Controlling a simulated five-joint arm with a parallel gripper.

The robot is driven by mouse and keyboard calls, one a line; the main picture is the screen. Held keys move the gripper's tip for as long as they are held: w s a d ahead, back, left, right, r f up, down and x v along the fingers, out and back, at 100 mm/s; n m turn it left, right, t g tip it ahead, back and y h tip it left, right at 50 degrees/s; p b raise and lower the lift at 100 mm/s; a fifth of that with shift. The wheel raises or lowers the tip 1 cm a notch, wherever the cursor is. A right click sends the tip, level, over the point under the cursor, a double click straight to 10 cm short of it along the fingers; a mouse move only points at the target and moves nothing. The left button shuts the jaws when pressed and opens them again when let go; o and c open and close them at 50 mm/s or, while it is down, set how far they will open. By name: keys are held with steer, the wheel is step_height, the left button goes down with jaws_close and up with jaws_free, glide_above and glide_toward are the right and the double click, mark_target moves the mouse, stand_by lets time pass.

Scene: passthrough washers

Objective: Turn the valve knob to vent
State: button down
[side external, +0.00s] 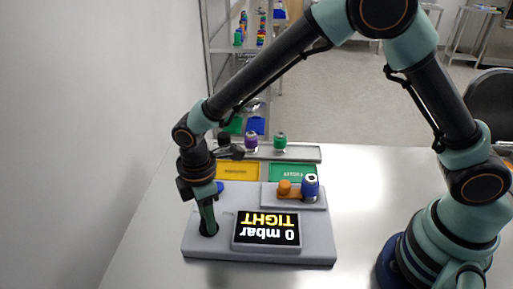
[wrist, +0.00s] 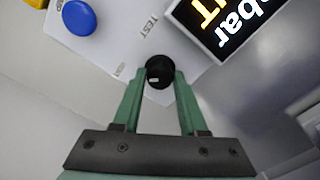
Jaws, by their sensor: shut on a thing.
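The valve knob (wrist: 159,68) is a round black knob with a small white mark, on the light grey panel of the device (side external: 318,235). My gripper (wrist: 160,78) is shut on the knob, with one green finger on each side. The white mark faces the palm side in the wrist view. The word TEST is printed on the panel near the knob; another small label beside it is too small to read. In the side view my gripper (side external: 208,230) points down at the device's front left corner and largely hides the knob. The display (side external: 267,230) reads 0 mbar TIGHT, upside down.
A blue button (wrist: 78,17) is on the panel near the knob. A blue fitting (side external: 310,188) and an orange part (side external: 288,189) are on a raised block. Behind are yellow (side external: 238,171) and green trays (side external: 293,172) and a rack with purple and green parts.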

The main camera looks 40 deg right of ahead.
steer(key=shift+r+n, duration=0.1)
steer(key=shift+n, duration=0.3)
steer(key=shift+c, duration=2.2)
jaws_free()
step_height(320, 180, up, 12)
